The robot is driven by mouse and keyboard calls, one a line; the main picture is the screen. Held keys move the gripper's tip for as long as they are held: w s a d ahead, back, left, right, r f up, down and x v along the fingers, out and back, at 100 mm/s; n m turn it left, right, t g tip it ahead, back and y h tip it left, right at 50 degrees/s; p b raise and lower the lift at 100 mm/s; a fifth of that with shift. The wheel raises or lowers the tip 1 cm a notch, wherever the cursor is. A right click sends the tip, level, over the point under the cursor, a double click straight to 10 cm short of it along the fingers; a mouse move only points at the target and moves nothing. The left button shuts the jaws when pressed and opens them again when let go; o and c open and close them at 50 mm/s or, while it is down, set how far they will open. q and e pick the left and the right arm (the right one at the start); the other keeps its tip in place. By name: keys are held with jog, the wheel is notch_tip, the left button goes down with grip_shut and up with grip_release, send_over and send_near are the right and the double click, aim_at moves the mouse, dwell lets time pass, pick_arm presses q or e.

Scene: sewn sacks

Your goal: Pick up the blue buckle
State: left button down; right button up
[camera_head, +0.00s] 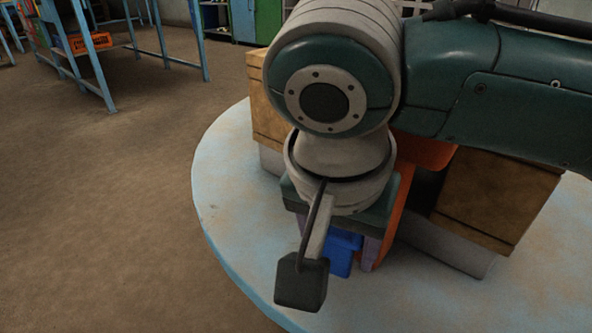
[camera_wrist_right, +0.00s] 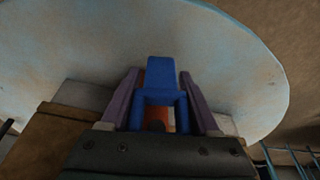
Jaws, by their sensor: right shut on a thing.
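The blue buckle (camera_head: 341,254) is at the round table, below my right wrist, and partly hidden by it in the head view. In the wrist view the buckle (camera_wrist_right: 162,72) stands between the two purple fingers of my right gripper (camera_wrist_right: 160,96), with its wide end showing beyond them. My right gripper (camera_head: 345,262) is shut on the buckle. I cannot tell whether the buckle touches the tabletop. My left gripper is in neither view.
The round pale table (camera_head: 232,205) has free room at its left and front edge. Brown box-like things (camera_head: 495,200) on grey bases stand close behind my gripper, with an orange part (camera_head: 425,151) between. Blue workbenches (camera_head: 92,50) stand far left on brown floor.

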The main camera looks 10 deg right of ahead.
grip_shut()
jog(key=shift+r+p, duration=0.4)
jog(key=shift+p, duration=0.05)
jog(key=shift+r+p, duration=0.4)
jog(key=shift+r, duration=0.05)
jog(key=s+a+p, duration=0.1)
jog(key=a, duration=0.1)
jog(key=s+a+p, duration=0.1)
jog(key=s+a, duration=0.1)
jog(key=shift+s+r, duration=0.1)
jog(key=s+a+p, duration=0.2)
jog(key=s+a, duration=0.6)
jog(key=a, duration=0.2)
jog(key=shift+a+f+p, duration=0.15)
jog(key=shift+f+p, duration=0.05)
jog(key=shift+p, duration=0.1)
